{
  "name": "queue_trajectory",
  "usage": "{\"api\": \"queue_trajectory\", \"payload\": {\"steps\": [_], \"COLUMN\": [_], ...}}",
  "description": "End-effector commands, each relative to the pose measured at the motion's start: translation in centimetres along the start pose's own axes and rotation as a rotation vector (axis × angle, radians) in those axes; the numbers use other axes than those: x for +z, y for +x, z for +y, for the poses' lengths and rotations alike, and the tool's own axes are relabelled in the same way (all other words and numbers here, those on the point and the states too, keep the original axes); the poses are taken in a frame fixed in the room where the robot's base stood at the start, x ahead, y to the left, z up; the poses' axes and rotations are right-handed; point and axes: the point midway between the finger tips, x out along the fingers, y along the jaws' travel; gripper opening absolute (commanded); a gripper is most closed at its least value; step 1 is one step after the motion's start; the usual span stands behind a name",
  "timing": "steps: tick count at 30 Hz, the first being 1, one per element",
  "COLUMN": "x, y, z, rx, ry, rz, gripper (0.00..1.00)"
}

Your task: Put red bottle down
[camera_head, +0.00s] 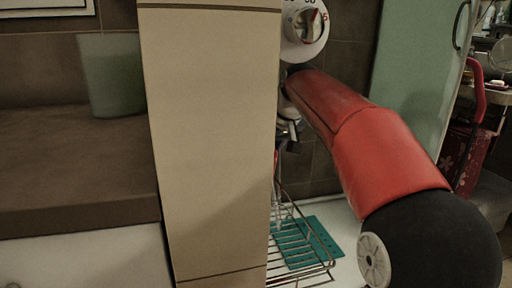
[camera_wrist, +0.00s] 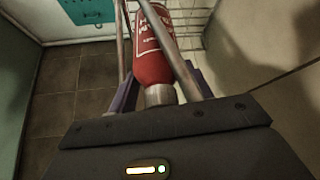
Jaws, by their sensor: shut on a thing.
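The red bottle (camera_wrist: 152,66) shows in the wrist view, with white lettering and a silver-coloured end towards the camera. My gripper (camera_wrist: 147,35) is shut on it, with a finger on each side. In the head view my gripper and the bottle are mostly hidden behind a tall beige panel (camera_head: 208,140), so the bottle's height above any surface cannot be told.
A brown counter (camera_head: 75,170) with a translucent cup (camera_head: 112,75) is at left. A pale green door (camera_head: 418,75) is at right. The wrist view shows dark floor tiles (camera_wrist: 52,120).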

Motion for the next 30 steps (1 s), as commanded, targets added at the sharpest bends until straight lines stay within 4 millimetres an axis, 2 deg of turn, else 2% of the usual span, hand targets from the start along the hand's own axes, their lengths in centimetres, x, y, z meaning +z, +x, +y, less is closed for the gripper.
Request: {"api": "queue_trajectory", "payload": {"steps": [1,8,12,27,28,30], "x": [-0.9,-2.2,-1.1,-0.8,-0.8,-0.8], "y": [0.0,0.7,2.0,2.5,2.5,2.5], "z": [-0.1,0.1,0.1,0.1,0.1,0.1], "rx": [-0.003,0.000,0.002,0.001,0.001,0.001], "ry": [-0.004,-0.001,0.002,0.001,0.001,0.001], "rz": [-0.039,-0.174,-0.178,-0.177,-0.177,-0.177], "gripper": [0.08,0.08,0.08,0.08,0.54,0.63]}}
